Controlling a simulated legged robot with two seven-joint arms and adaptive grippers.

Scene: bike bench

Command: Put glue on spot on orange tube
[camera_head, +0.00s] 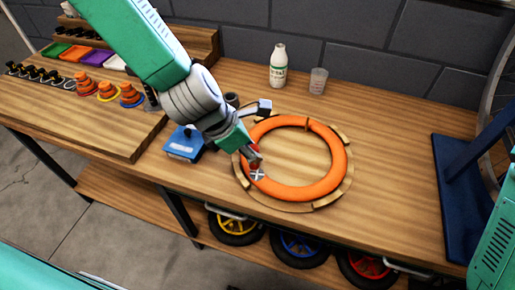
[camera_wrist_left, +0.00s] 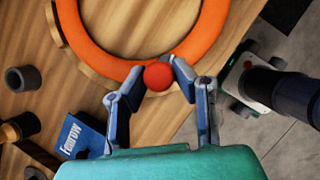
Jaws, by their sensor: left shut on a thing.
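The orange tube (camera_head: 342,165) lies as a ring on a round wooden holder (camera_head: 305,207) on the bench. A pale spot with a cross mark (camera_head: 257,175) shows on its near left part. My left gripper (camera_head: 252,153) is just above and behind that spot, pointing down. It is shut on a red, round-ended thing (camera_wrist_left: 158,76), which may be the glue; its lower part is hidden. In the left wrist view the orange tube (camera_wrist_left: 92,52) passes right behind the red end, and the spot is hidden. I cannot tell whether the red thing touches the tube. My right gripper is out of view.
A blue box (camera_head: 183,145) stands left of the ring. A white bottle (camera_head: 278,68) and a clear cup (camera_head: 318,81) stand at the back. A blue stand (camera_head: 455,210) is at the right. Coloured trays and small parts fill the left. Bare wood lies right of the ring.

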